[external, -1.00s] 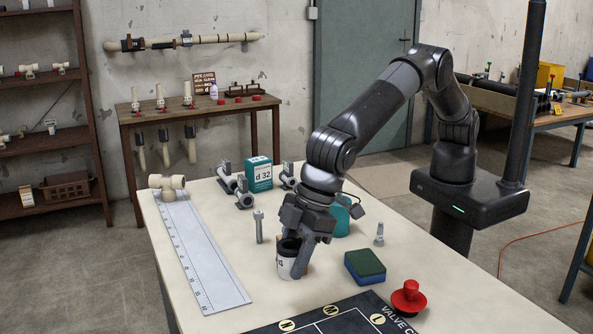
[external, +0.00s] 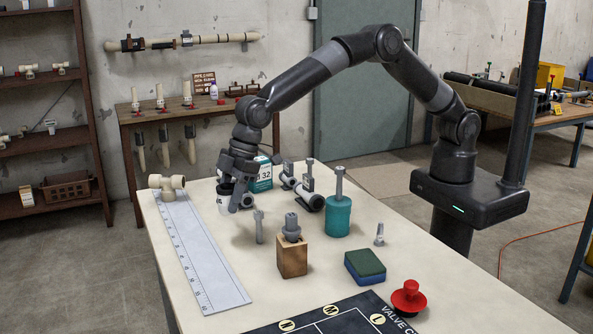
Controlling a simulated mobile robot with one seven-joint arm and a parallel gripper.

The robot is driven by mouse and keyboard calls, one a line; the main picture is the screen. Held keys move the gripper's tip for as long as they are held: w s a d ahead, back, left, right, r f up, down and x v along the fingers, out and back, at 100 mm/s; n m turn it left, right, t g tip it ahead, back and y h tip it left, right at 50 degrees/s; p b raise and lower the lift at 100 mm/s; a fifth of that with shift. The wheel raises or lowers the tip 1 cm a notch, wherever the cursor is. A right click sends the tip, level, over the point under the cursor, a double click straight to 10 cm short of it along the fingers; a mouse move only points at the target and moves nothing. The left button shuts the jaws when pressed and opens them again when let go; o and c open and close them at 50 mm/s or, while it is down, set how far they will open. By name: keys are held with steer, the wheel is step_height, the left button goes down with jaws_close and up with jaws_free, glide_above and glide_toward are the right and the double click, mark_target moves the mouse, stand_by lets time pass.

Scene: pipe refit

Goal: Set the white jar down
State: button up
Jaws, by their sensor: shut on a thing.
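The white jar (external: 223,204) is in my gripper (external: 236,194), near the far left part of the table in the external view. My gripper points down and is shut on it, covering part of it. The jar looks upright. I cannot tell whether its base touches the table or hangs just above it.
A wooden block (external: 292,260) with a metal part on top, a grey bolt (external: 259,227) and a teal container (external: 338,217) stand nearby. A white ruler (external: 203,255) and a beige pipe tee (external: 168,185) lie left.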

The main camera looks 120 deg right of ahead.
steer(key=n, duration=0.1)
glide_above(221, 219)
steer(key=s, duration=0.1)
steer(key=f, duration=0.9)
steer(key=shift+s+d, duration=0.1)
steer(key=shift+s, duration=0.15)
steer(key=o, duration=1)
steer(key=shift+f, duration=0.15)
